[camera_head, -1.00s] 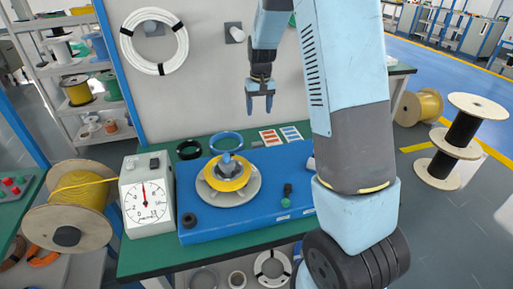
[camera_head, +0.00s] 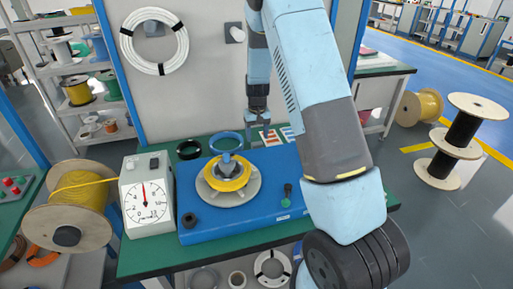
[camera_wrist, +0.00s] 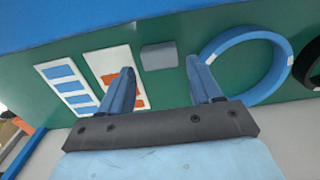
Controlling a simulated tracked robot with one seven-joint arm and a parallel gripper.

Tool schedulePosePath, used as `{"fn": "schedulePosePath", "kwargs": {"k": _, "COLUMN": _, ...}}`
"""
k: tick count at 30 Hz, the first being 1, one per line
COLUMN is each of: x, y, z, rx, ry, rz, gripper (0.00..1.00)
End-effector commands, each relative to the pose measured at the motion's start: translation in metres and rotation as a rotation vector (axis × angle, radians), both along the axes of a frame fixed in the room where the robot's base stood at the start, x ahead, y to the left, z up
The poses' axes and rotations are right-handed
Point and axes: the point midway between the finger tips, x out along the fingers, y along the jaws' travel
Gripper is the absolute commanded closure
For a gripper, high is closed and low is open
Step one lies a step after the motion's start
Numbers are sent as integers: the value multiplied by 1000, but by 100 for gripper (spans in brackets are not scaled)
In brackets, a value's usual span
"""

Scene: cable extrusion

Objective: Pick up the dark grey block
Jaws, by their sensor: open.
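The dark grey block (camera_wrist: 159,56) is a small grey piece lying on the green table top in the wrist view. It sits between the lines of my two fingers, a little beyond their tips. My gripper (camera_wrist: 160,68) is open, with blue fingers apart and nothing between them. In the head view my gripper (camera_head: 259,125) points down over the back of the green table, behind the blue machine base. There the block is hard to make out beside the gripper.
A card with orange marks (camera_wrist: 106,64) and one with blue marks (camera_wrist: 69,88) lie left of the block in the wrist view. A blue ring (camera_wrist: 212,57) lies to its right, a black ring (camera_wrist: 310,70) further right. The blue base (camera_head: 190,213) carries a yellow spool (camera_head: 232,182).

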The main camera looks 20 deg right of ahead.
Motion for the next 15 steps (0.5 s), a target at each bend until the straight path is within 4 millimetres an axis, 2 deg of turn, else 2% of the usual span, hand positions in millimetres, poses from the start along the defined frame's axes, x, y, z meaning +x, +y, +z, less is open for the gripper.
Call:
{"fn": "schedulePosePath", "kwargs": {"k": 5, "x": 0, "y": 0, "z": -8, "rx": 0, "ry": 2, "rz": -1, "gripper": 36}}
{"fn": "schedulePosePath", "kwargs": {"k": 15, "x": 2, "y": 0, "z": -50, "rx": 0, "ry": 2, "rz": -1, "gripper": 36}}
